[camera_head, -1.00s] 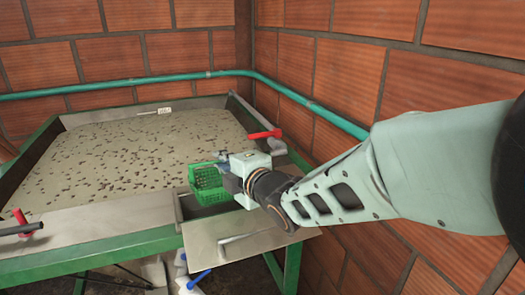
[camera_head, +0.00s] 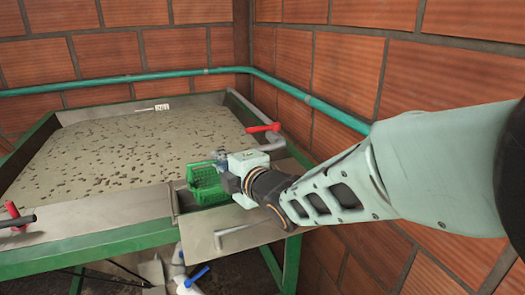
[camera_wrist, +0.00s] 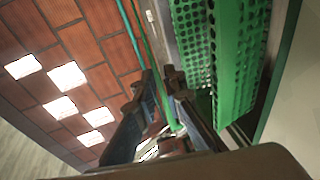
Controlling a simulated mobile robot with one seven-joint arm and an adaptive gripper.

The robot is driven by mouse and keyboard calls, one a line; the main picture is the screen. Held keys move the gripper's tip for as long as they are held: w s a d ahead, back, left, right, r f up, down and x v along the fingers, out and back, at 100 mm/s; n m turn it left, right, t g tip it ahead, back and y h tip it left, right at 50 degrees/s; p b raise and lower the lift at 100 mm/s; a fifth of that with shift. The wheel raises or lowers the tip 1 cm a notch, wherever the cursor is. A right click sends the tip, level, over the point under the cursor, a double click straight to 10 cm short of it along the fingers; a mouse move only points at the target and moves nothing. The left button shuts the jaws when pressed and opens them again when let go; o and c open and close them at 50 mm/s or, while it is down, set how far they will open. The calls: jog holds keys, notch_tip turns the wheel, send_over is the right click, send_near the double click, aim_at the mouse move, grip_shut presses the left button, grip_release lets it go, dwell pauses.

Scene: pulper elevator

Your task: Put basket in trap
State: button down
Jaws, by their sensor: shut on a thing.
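The green perforated basket (camera_head: 207,186) hangs at my gripper (camera_head: 222,166), which is shut on it. The trap looks like the narrow metal-walled recess (camera_head: 182,199) at the near right edge of the tank. The basket is over this recess, and its lower part seems to reach into it. I cannot tell whether it touches the bottom. In the wrist view, the basket (camera_wrist: 236,60) fills the upper right, beside my gripper's dark fingers (camera_wrist: 160,85). The exact contact between fingers and basket is unclear.
The wide tank (camera_head: 120,150) holds murky liquid with dark specks. A red-handled valve (camera_head: 264,128) stands just behind my gripper. A flat metal plate with a handle (camera_head: 215,232) lies in front of the recess. A brick wall (camera_head: 440,60) with a green pipe (camera_head: 310,102) closes the right.

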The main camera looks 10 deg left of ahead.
jog(key=shift+f+b, duration=1.4)
jog(key=shift+b, duration=0.2)
jog(key=shift+r, duration=0.1)
jog(key=shift+r+p, duration=1.4)
jog(key=shift+r, duration=0.9)
jog(key=shift+f+b, duration=0.1)
jog(key=shift+b, duration=0.2)
jog(key=shift+r, duration=0.25)
